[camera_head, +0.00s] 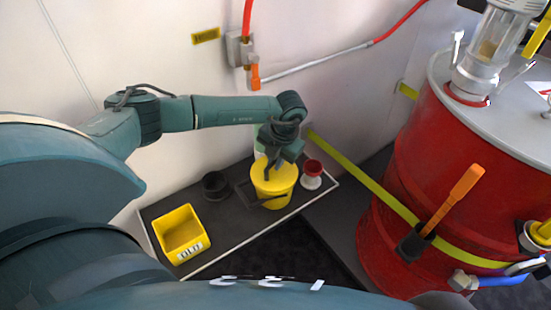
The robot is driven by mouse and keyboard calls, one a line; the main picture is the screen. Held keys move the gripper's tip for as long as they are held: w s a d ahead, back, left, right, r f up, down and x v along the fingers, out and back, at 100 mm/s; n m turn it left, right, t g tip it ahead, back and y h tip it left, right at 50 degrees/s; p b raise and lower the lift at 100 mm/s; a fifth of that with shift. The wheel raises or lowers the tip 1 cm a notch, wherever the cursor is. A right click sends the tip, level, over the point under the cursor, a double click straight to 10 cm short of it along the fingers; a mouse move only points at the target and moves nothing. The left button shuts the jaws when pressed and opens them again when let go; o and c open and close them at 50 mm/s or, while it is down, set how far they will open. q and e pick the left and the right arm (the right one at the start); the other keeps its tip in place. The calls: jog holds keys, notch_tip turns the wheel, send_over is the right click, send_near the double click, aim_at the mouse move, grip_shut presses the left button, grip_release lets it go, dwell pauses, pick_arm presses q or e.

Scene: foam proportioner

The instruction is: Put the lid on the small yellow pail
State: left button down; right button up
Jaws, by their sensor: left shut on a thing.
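The small yellow pail (273,199) stands on the dark shelf along the wall, with its dark handle lowered around its front. A yellow lid (284,174) shows at the top of the pail, level or nearly so; I cannot tell whether it is seated or just above the rim. My left gripper (272,167) points down over the pail and is shut on the lid. The gripper hides the back of the lid. My right gripper is not in view.
The shelf (222,240) also holds a yellow bin (181,236), a dark round cup (214,185) and a red and white spool-like item (312,174). A large red drum (400,190) with a yellow strap stands at the right.

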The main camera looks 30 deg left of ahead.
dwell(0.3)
pick_arm(q)
jog(key=c, duration=1.4)
grip_release()
jog(key=shift+r, duration=0.1)
jog(key=d+r, duration=0.1)
jog(key=r, duration=0.7)
jog(key=d+r, duration=0.1)
jog(key=r, duration=0.4)
jog(key=shift+d, duration=0.3)
jog(key=shift+s+f, duration=0.1)
